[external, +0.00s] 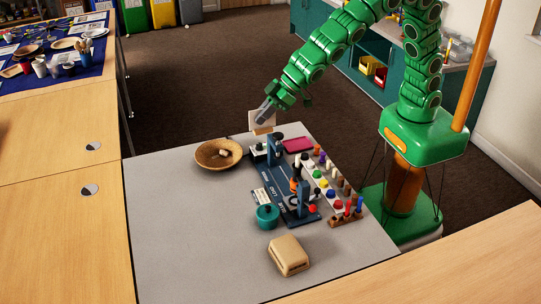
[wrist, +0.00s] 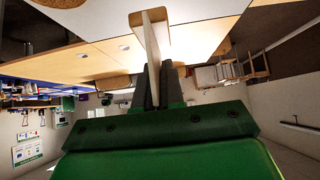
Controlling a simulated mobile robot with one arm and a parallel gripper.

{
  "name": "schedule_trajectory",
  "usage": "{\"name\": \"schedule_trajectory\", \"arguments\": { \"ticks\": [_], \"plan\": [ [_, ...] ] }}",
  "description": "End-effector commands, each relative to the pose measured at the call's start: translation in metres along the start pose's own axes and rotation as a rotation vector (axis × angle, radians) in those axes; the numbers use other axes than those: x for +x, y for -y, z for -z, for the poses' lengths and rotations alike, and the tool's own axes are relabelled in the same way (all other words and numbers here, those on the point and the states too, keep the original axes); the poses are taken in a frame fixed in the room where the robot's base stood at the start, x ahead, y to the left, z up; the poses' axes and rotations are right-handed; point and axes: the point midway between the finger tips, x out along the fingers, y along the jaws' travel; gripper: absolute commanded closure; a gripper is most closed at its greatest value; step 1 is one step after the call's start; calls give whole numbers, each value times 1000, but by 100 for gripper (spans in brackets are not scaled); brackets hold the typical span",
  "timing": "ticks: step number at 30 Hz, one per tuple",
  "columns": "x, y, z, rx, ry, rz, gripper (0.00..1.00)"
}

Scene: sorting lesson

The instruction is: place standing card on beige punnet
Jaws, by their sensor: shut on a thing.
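My gripper (external: 266,112) is above the far edge of the grey table. It is shut on the standing card (external: 256,118), a pale panel with a wooden strip at its lower edge. In the wrist view the card (wrist: 152,35) shows nearly edge-on between the dark fingers of the gripper (wrist: 152,85). The beige punnet (external: 289,256) appears to be the rounded beige box at the table's near side, well apart from my gripper. Its inside does not show. The punnet is not recognisable in the wrist view.
A wooden bowl (external: 212,154) with a small pale item stands left of the card. A dark blue stand (external: 285,180), a teal pot (external: 267,216), a magenta item (external: 298,145) and rows of coloured pegs fill the middle and right. The grey table's left side (external: 180,230) is clear.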

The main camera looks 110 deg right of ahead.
Motion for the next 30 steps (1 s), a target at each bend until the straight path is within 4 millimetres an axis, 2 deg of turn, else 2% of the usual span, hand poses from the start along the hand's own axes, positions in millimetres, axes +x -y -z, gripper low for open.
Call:
{"name": "schedule_trajectory", "arguments": {
  "ticks": [15, 21, 28, 30],
  "plan": [
    [-47, 144, -45, -183, -1, 182, 100],
    [-63, 180, -63, -233, 1, 233, 100],
    [-78, 211, -80, -279, 1, 280, 100],
    [-66, 209, -90, -279, 2, 276, 100]
  ]
}}
